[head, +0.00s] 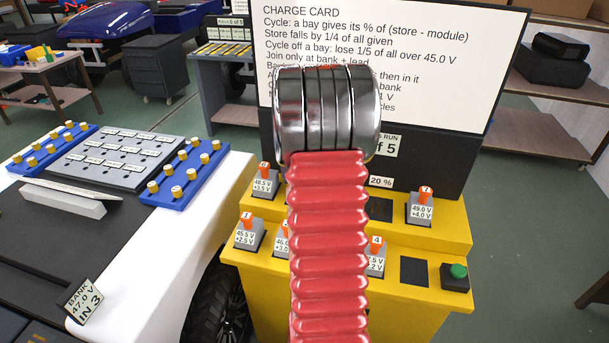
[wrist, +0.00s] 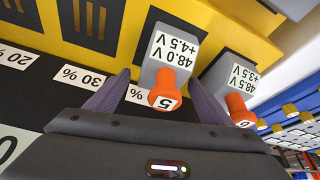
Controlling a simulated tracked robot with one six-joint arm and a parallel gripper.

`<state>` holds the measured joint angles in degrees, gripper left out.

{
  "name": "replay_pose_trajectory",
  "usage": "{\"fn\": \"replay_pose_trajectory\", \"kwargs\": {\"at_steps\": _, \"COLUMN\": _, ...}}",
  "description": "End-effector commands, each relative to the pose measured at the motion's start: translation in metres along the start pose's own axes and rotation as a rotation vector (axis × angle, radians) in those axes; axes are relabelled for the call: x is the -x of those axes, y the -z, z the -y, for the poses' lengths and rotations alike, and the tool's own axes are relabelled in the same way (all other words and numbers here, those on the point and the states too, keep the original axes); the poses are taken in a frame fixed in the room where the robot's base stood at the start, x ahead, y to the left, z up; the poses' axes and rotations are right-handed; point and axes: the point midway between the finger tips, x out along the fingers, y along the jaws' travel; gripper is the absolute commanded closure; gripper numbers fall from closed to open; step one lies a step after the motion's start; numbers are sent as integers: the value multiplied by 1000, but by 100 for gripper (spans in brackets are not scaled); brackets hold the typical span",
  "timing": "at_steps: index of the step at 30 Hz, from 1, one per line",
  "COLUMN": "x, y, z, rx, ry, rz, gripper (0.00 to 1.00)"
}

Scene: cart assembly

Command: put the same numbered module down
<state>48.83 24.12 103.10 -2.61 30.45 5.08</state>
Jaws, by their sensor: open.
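In the wrist view, the module numbered 5 (wrist: 170,60) is a grey block with an orange knob and a label reading 48.0 V, +4.5 V. It stands on the yellow charging unit (wrist: 130,25). My gripper (wrist: 158,80) is open, with one finger on each side of the orange knob. I see a gap on both sides; whether either finger touches the module is unclear. In the head view my red ribbed arm covers the gripper and module 5. The yellow unit also shows in the head view (head: 330,305).
Module 6 (wrist: 225,75) stands close beside the right finger in the wrist view. Several other modules stand on the unit, including module 7 (head: 421,208) and module 4 (head: 375,258). A dark empty bay (head: 415,271) and a green button (head: 458,272) are at right. The charge card (head: 440,80) rises behind.

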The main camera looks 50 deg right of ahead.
Motion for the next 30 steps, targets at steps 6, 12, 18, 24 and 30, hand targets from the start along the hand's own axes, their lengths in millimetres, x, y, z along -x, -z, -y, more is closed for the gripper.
{"fn": "replay_pose_trajectory", "kwargs": {"at_steps": 6, "x": 4, "y": 1, "z": 0, "rx": 0, "ry": 0, "rz": 0, "gripper": 25}}
{"fn": "replay_pose_trajectory", "kwargs": {"at_steps": 12, "x": 22, "y": 1, "z": 0, "rx": 0, "ry": 0, "rz": -3, "gripper": 25}}
{"fn": "replay_pose_trajectory", "kwargs": {"at_steps": 18, "x": 52, "y": 1, "z": 0, "rx": 0, "ry": 0, "rz": -3, "gripper": 25}}
{"fn": "replay_pose_trajectory", "kwargs": {"at_steps": 24, "x": 85, "y": 2, "z": 0, "rx": 1, "ry": 0, "rz": -3, "gripper": 25}}
{"fn": "replay_pose_trajectory", "kwargs": {"at_steps": 30, "x": 112, "y": 1, "z": 0, "rx": 0, "ry": 0, "rz": -2, "gripper": 25}}
